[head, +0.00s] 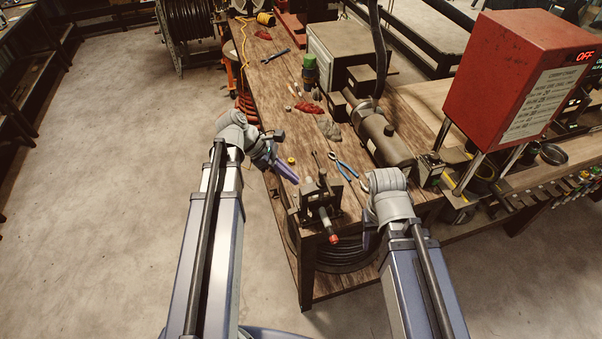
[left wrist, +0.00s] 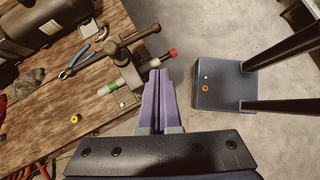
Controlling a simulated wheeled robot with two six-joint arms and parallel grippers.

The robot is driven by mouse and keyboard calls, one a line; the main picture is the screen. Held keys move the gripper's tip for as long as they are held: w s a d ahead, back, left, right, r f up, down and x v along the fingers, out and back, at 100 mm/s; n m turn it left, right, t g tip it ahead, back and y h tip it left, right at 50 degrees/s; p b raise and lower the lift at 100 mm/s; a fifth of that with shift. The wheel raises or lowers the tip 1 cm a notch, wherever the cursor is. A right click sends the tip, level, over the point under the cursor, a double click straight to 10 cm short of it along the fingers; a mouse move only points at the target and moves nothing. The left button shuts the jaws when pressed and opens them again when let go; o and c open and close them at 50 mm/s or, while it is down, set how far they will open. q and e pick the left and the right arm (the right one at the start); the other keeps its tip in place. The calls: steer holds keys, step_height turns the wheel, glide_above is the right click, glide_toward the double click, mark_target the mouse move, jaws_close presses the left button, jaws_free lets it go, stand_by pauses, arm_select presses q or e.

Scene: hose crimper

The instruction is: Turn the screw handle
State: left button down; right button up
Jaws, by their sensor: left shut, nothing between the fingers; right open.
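A dark clamp device (head: 313,200) stands at the near end of the wooden bench. A rod with a red tip (head: 332,238) sticks out past the bench edge from it. In the left wrist view the device shows a black bar (left wrist: 127,43), a grey body and the red-tipped end (left wrist: 172,54). My left gripper (head: 294,178) is left of the device; its purple fingers (left wrist: 158,72) are shut and empty, their tips appearing close to the rod. Contact is not clear. My right gripper (head: 367,240) is right of the device, open, mostly hidden by its wrist.
Blue-handled pliers (head: 342,166) and a small yellow object (head: 291,160) lie on the bench behind the device. A dark cylinder (head: 380,132) and a red control box (head: 520,75) reading OFF stand to the right. Floor left of the bench is clear.

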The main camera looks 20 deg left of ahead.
arm_select(q)
steer(key=a+r+p, duration=0.1)
steer(key=s+a+r, duration=0.1)
steer(key=shift+s+a+r+p, duration=0.15)
steer(key=shift+r+p, duration=0.15)
steer(key=shift+p, duration=0.05)
arm_select(e)
steer(key=r, duration=0.2)
steer(key=shift+a+r, duration=0.2)
steer(key=shift+r, duration=0.15)
arm_select(q)
steer(key=w+a+n+t+y, duration=0.1)
steer(key=w+a+n+t, duration=0.3)
steer(key=w, duration=0.5)
steer(key=w+d+f+g+b, duration=0.1)
steer(key=w+d+f+b, duration=0.4)
steer(key=d+f+b, duration=0.2)
steer(key=shift+w+d+f+b, duration=0.2)
steer(key=shift+d+f+b, duration=0.05)
steer(key=shift+f+b, duration=0.45)
arm_select(e)
step_height(320, 180, down, 8)
steer(key=shift+f, duration=0.15)
